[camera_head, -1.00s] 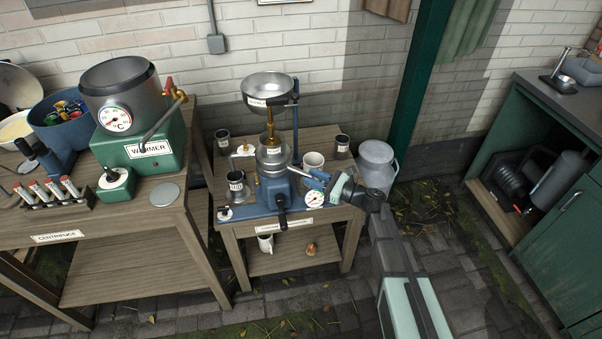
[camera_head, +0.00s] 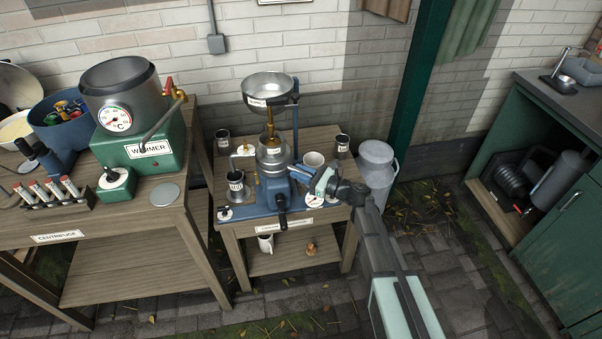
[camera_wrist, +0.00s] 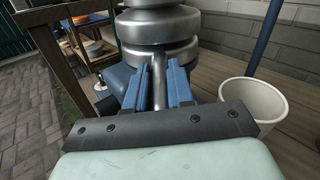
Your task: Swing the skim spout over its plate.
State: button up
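The blue-based separator (camera_head: 273,175) stands on the small wooden table, with stacked steel bodies and a steel bowl on top. In the wrist view, a narrow steel spout (camera_wrist: 159,80) comes down from the stacked steel body (camera_wrist: 160,28). My gripper (camera_wrist: 160,85) has one blue finger on each side of it, very close; whether they press on it I cannot tell. In the head view, my gripper (camera_head: 304,176) reaches in from the right and hides the spout.
A white cup (camera_wrist: 253,103) stands close to the right of my fingers; it is behind the gripper in the head view (camera_head: 313,159). Dark cups (camera_head: 342,146) stand on the table. A milk can (camera_head: 376,170) stands right.

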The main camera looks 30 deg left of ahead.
aim_at(291, 164)
grip_shut()
jog(key=w+n+g, duration=0.1)
jog(key=g, duration=0.1)
jog(key=w+n+g+h, duration=0.1)
jog(key=n+g, duration=0.1)
jog(key=w+a+n+g+h, duration=0.1)
jog(key=g, duration=0.1)
jog(key=shift+w+g, duration=0.3)
jog(key=shift+w, duration=0.1)
jog(key=shift+o, duration=2)
grip_release()
